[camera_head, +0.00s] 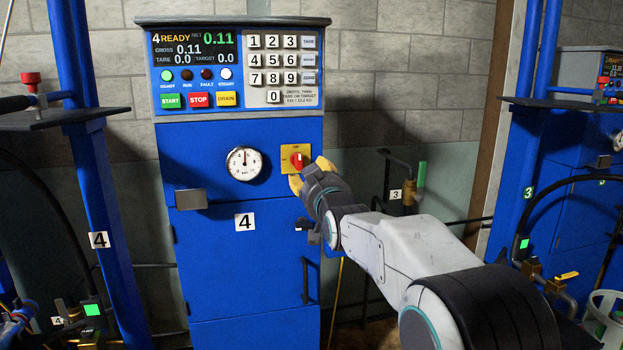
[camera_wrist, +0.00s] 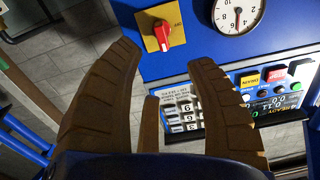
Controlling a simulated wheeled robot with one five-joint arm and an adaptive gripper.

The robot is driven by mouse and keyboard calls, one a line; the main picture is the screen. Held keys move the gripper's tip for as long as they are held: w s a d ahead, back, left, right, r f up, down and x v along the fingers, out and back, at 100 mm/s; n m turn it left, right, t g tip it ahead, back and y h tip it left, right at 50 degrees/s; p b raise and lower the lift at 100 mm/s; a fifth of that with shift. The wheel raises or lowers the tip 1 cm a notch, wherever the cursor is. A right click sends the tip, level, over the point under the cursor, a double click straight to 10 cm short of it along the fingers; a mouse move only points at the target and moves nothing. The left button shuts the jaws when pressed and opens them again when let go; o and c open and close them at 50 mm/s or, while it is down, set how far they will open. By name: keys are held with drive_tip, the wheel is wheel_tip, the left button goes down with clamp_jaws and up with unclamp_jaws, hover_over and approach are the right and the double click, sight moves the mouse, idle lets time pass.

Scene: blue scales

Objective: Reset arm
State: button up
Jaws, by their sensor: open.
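My arm reaches in from the lower right in the head view, and my gripper (camera_head: 312,175) is in front of the blue cabinet marked 4 (camera_head: 255,275). The gripper is open and holds nothing; in the wrist view its brown fingers (camera_wrist: 165,85) are spread apart. A red rotary switch on a yellow plate (camera_head: 296,159) is close to the fingertips in the head view. In the wrist view the red switch (camera_wrist: 162,35) lies beyond the fingertips, between them in the picture. Whether a finger touches the plate cannot be told.
The control panel (camera_head: 240,70) above reads READY, with a lit green lamp. A pressure gauge (camera_head: 244,163) sits left of the switch. Blue posts (camera_head: 85,180) and a valve with a green handle (camera_head: 421,174) stand at the sides. Another blue station (camera_head: 580,160) is at right.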

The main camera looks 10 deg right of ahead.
drive_tip(key=shift+f, duration=0.1)
drive_tip(key=s+f+g, duration=0.3)
drive_tip(key=f+g, duration=0.3)
drive_tip(key=f, duration=0.7)
drive_tip(key=s+f+g, duration=0.7)
drive_tip(key=s+f, duration=0.8)
drive_tip(key=s, duration=0.1)
drive_tip(key=s+f+g, duration=0.2)
drive_tip(key=s+g, duration=0.2)
drive_tip(key=s, duration=2)
wheel_tip(320, 180, up, 19)
drive_tip(key=t+p, duration=0.2)
drive_tip(key=p, duration=1.3)
drive_tip(key=shift+w+a, duration=0.15)
drive_tip(key=shift+a, duration=0.1)
